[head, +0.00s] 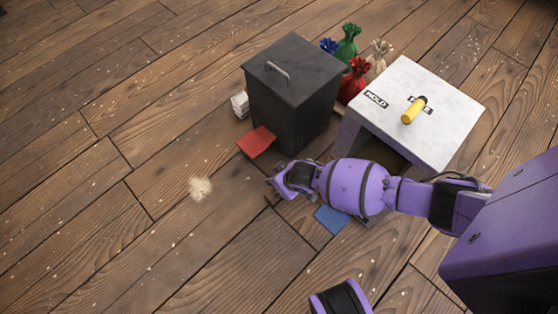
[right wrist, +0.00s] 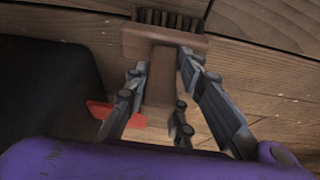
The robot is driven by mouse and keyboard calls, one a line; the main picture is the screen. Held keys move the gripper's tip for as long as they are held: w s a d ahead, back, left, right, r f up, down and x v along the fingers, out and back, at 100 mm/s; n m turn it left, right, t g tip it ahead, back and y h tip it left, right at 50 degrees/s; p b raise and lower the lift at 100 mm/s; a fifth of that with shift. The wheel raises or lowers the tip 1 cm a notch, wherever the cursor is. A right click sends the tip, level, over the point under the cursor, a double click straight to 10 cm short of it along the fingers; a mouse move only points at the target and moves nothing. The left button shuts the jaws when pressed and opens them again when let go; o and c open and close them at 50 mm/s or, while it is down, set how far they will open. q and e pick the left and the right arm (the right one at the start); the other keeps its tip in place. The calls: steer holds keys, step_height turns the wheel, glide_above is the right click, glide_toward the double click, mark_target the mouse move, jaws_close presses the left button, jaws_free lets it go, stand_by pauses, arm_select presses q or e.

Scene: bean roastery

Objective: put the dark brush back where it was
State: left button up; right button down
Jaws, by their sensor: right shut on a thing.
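The brush (right wrist: 130,45) shows in the right wrist view, with a brown wooden body and dark bristles. My right gripper (right wrist: 163,75) is shut on its handle, and the bristles point away from the gripper. In the head view my right gripper (head: 274,190) is low in front of the dark bin, between a red mat (head: 257,141) and a blue mat (head: 331,219). The brush is mostly hidden there by my gripper. I cannot tell whether the bristles touch the floor. My left gripper is not in view.
The dark lidded bin (head: 290,93) stands beside a white open-fronted box (head: 424,113) with labels and a yellow cylinder (head: 414,109) on top. Several tied sacks (head: 355,80) stand behind. A pale crumb pile (head: 200,188) lies on the floor at left, where there is free room.

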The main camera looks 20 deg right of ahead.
steer(key=shift+f, duration=0.15)
steer(key=c, duration=1.6)
jaws_free()
steer(key=shift+c, duration=0.2)
steer(key=shift+o, duration=0.8)
arm_select(q)
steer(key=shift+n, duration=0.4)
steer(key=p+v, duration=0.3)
steer(key=p, duration=0.1)
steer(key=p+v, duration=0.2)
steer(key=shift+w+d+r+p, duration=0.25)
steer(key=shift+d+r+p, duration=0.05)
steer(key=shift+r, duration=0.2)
arm_select(e)
steer(key=v, duration=1.2)
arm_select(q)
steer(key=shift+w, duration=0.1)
